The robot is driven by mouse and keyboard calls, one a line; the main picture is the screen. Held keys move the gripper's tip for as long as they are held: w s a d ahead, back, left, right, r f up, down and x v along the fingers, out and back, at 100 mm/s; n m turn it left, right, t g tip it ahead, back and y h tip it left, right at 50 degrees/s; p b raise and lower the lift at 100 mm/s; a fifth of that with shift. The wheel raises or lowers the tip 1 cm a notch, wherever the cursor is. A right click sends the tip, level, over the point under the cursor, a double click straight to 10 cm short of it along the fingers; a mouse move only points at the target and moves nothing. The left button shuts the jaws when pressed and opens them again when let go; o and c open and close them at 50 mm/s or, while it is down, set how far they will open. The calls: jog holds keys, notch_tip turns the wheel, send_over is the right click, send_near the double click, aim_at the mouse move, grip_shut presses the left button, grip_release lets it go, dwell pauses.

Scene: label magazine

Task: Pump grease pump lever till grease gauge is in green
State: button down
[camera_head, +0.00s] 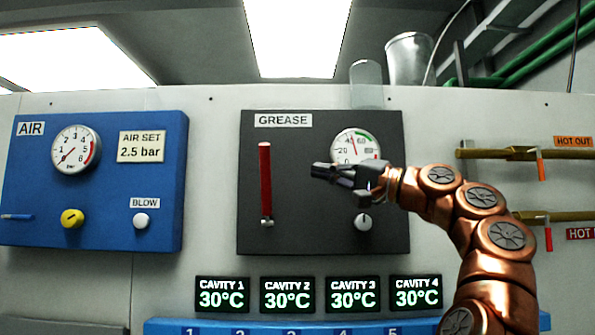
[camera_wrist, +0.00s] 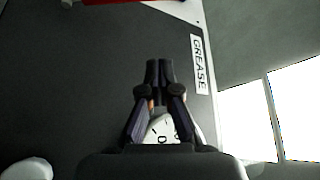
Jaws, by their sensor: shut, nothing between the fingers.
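The dark grease panel (camera_head: 310,225) carries a red lever (camera_head: 265,175), standing upright on a pivot near its bottom. The lever shows at the top edge of the wrist view (camera_wrist: 112,2). The round white grease gauge (camera_head: 352,144) is at the panel's upper right, its lower part hidden by my gripper. Its needle points nearly straight up, seemingly just left of the green arc. My gripper (camera_head: 316,170) is shut and empty, in front of the panel, right of the lever and apart from it. Its closed fingers show in the wrist view (camera_wrist: 159,66), partly covering the gauge (camera_wrist: 160,131).
A blue air panel (camera_head: 105,185) is at the left, with a yellow knob (camera_head: 72,218). Brass pipes with orange handles (camera_head: 541,165) are at the right. Cavity displays (camera_head: 287,294) are below the grease panel.

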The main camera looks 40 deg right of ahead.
aim_at(283, 163)
jog(key=p+x, duration=0.1)
jog(key=x, duration=0.8)
jog(key=shift+w+a+r+p, duration=0.1)
jog(key=shift+w+p, duration=0.05)
jog(key=shift+p, duration=0.2)
jog(key=shift+w+a, duration=0.1)
jog(key=shift+a, duration=0.05)
jog(key=shift+s+a+f+b, duration=0.25)
jog(key=shift+s+f+b, duration=0.05)
jog(key=shift+s+b, duration=0.05)
jog(key=shift+s+a+f, duration=0.35)
jog(key=shift+a, duration=0.2)
jog(key=shift+s+a+f, duration=0.35)
jog(key=shift+a+f, duration=0.05)
jog(key=shift+a, duration=0.15)
jog(key=shift+f+b, duration=0.1)
jog(key=shift+b, duration=0.35)
